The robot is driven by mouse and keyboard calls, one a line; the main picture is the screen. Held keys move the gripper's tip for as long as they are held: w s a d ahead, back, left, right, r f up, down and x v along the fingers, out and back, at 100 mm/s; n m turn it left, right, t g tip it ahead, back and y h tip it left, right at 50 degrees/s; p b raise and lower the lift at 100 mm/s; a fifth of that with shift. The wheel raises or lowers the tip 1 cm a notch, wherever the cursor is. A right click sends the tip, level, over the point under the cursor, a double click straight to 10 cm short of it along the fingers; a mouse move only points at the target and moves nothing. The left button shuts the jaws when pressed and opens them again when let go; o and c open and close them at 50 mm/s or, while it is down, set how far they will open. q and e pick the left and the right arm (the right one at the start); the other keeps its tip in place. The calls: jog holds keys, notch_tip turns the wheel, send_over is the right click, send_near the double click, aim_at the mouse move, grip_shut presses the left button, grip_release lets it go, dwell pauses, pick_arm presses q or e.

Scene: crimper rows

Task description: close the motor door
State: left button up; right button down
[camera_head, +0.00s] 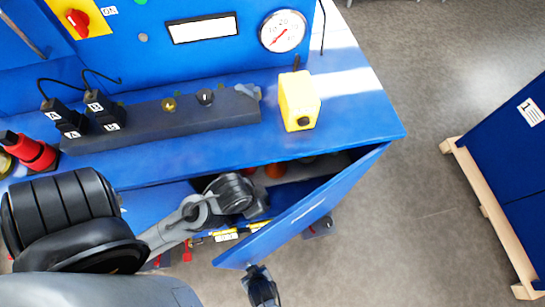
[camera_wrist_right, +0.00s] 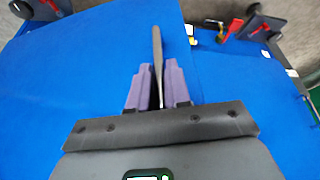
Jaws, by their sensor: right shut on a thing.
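The blue motor door (camera_head: 310,207) stands ajar at the front of the blue cabinet (camera_head: 200,160), with dark space showing between them. In the right wrist view my right gripper (camera_wrist_right: 158,67) has its purple fingers shut on a thin grey-brown bar, seemingly the door handle (camera_wrist_right: 157,38), in front of a broad blue surface. In the head view a large dark and grey arm comes in from the lower left and reaches the opening. A dark piece at the bottom, beside the door's free edge, is cut off and unclear. I cannot make out my left gripper.
On the cabinet top are a yellow box (camera_head: 299,101), a dark strip with knobs (camera_head: 165,122), labelled black plugs and a red-and-black item (camera_head: 32,152). A round gauge (camera_head: 283,31) is behind. A blue panel on wood (camera_head: 515,165) stands right. Floor between is clear.

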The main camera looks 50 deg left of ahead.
jog(key=shift+d, duration=0.1)
jog(key=c, duration=1.2)
grip_release()
jog(key=shift+o, duration=0.2)
jog(key=shift+d+r, duration=0.15)
jog(key=shift+r, duration=0.2)
jog(key=p+v, duration=0.3)
jog(key=v, duration=0.7)
